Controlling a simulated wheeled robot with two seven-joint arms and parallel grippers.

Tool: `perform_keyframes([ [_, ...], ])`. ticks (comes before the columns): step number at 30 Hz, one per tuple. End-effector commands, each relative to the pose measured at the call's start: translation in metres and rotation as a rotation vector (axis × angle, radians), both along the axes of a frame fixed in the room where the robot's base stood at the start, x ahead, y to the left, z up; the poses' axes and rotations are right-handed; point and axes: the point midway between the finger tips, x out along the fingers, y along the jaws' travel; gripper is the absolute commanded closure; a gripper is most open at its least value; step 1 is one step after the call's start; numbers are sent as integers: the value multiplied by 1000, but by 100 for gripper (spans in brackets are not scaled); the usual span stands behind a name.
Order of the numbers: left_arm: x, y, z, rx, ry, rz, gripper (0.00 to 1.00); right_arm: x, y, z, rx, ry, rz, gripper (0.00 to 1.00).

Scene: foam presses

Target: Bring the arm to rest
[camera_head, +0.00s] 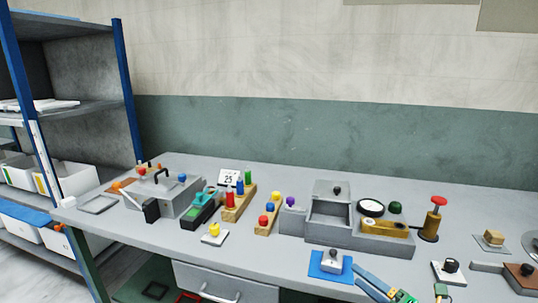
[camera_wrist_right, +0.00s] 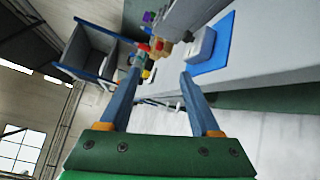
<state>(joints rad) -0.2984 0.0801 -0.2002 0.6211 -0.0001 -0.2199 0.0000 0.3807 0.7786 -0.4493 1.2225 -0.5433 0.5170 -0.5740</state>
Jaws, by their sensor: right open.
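My right gripper (camera_head: 362,279) enters the head view at the bottom, right of centre, with blue fingers and a green body. It appears beside the lower right of a blue mat (camera_head: 316,272) that carries a grey block with a dark knob (camera_head: 332,259). In the right wrist view the two fingers of my right gripper (camera_wrist_right: 160,73) are apart with nothing between them. The blue mat (camera_wrist_right: 217,45) shows there beyond the right-hand fingertip. My left gripper is not in view.
The grey workbench (camera_head: 130,225) holds peg blocks, a grey open box (camera_head: 330,214), a brass press with a red knob (camera_head: 432,220) and several small fixtures. A shelf (camera_head: 75,107) stands at the left. Bare bench lies along the front, left of the blue mat.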

Motion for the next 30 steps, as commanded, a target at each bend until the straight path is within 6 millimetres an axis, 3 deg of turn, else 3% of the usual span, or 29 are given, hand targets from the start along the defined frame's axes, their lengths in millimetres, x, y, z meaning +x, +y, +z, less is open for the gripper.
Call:
perform_keyframes([
  [1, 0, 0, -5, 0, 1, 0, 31, -1, -5, -29, 77, 74, -62, 36],
  [4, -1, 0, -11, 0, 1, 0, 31, -11, -19, -91, 252, 246, -219, 36],
  [8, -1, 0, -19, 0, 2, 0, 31, -46, -33, -186, 478, 496, -460, 36],
  [12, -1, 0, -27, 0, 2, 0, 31, -113, -38, -285, 684, 761, -736, 36],
  [14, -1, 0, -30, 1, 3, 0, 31, -150, -36, -323, 760, 870, -859, 36],
  [18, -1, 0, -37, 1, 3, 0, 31, -247, -20, -396, 902, 1107, -1150, 36],
  [21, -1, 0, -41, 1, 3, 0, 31, -321, -2, -432, 970, 1254, -1354, 36],
  [24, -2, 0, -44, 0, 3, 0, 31, -381, 16, -451, 1013, 1365, -1522, 36],
  [27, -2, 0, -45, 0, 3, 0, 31, -419, 29, -458, 1032, 1430, -1631, 36],
  [30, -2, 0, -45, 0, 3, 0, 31, -436, 35, -460, 1039, 1457, -1680, 36],
])
